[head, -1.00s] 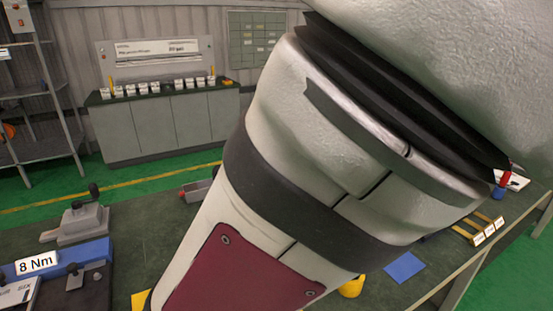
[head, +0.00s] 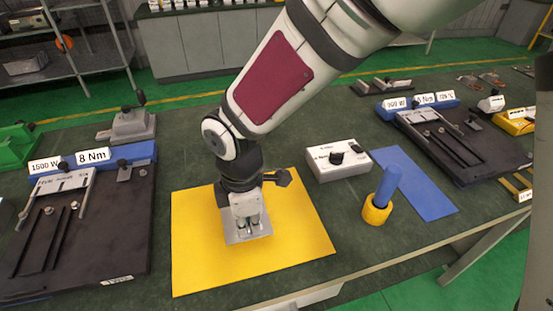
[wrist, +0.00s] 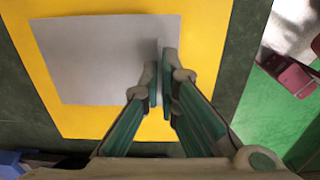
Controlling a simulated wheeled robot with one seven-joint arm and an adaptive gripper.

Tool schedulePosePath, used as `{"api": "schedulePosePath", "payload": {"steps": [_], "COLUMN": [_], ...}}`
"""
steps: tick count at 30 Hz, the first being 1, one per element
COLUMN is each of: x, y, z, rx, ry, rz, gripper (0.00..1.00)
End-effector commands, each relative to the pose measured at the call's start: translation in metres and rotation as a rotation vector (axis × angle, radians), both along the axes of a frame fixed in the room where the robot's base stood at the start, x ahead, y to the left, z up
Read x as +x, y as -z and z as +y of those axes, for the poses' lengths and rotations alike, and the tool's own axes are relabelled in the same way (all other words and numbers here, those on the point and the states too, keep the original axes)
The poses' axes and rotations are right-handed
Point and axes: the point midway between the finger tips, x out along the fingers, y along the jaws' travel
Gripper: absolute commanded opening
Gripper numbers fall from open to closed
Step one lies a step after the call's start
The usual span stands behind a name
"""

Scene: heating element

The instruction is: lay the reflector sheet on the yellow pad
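The reflector sheet (wrist: 95,60) is a flat, pale grey rectangle. In the wrist view it lies over the yellow pad (wrist: 212,60), with yellow around it. My gripper (wrist: 162,75) has its two fingers close together at the sheet's right part, shut on what looks like a small raised edge. In the head view my gripper (head: 248,222) points down over the middle of the yellow pad (head: 295,235), and the sheet (head: 240,238) shows partly below it. The sheet looks slightly above the pad; contact with it cannot be told.
A white control box (head: 338,160) stands right of the pad. A yellow cup with a blue stick (head: 377,210) is close to the pad's right edge. A blue mat (head: 425,190) lies beyond. A dark fixture board (head: 115,235) fills the left side.

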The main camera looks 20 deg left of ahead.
Motion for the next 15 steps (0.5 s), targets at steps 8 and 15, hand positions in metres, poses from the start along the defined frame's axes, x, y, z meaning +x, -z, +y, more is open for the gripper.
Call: {"api": "schedulePosePath", "payload": {"steps": [8, 15], "x": [0.004, 0.005], "y": [0.017, 0.036], "z": [0.003, 0.003], "rx": [-0.002, 0.001], "ry": [-0.002, -0.001], "rz": [0.002, -0.001], "gripper": [0.0, 0.0]}}
